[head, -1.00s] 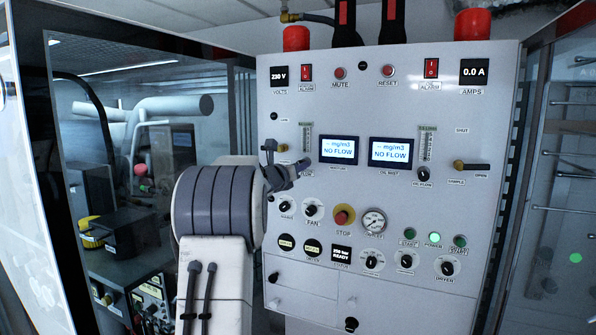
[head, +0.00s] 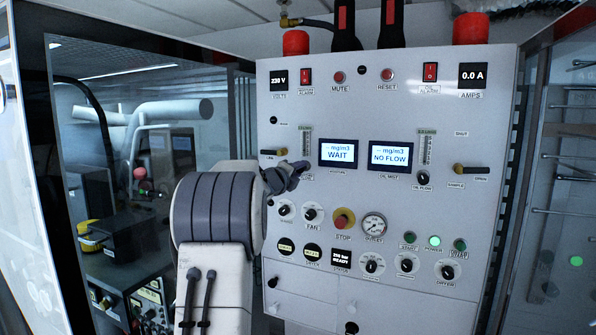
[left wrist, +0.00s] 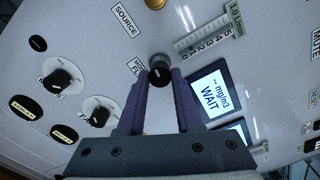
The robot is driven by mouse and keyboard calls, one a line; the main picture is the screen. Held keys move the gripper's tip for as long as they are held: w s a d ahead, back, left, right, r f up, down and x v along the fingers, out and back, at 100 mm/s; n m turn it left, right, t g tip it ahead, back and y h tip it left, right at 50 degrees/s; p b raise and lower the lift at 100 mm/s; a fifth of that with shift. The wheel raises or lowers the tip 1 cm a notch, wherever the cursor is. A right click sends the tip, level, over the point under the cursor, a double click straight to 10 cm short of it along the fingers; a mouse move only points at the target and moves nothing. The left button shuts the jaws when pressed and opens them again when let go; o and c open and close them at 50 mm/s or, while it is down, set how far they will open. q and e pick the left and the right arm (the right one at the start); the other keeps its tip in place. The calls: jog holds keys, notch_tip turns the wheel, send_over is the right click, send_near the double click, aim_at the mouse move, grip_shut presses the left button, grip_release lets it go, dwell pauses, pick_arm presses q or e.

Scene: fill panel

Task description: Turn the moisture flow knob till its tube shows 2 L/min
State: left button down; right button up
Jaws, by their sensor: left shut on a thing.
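The moisture flow knob (left wrist: 160,68) is a small black round knob below the left flow tube. In the left wrist view it sits between the fingertips of my left gripper (left wrist: 162,77), which is shut on it. In the head view my left gripper (head: 292,174) is at the panel below that tube and hides the knob. The moisture tube (head: 306,143) is an upright scale; it also shows in the left wrist view (left wrist: 208,42) with marks from 0 to 5. I cannot make out its float. The moisture display (head: 338,152) reads WAIT. My right gripper is not in view.
The oil mist display (head: 390,155) reads NO FLOW. The oil flow knob (head: 423,177) and its tube (head: 426,148) are to the right. A yellow and black source handle (head: 272,152) lies just left of my gripper. Several knobs and a red stop button (head: 343,218) are below.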

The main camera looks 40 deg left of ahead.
pick_arm(q)
jog(key=shift+n, duration=0.6)
jog(key=c, duration=0.6)
grip_release()
jog(key=b+v, duration=0.5)
jog(key=v, duration=0.5)
jog(key=shift+s, duration=0.2)
jog(key=shift+d, duration=0.15)
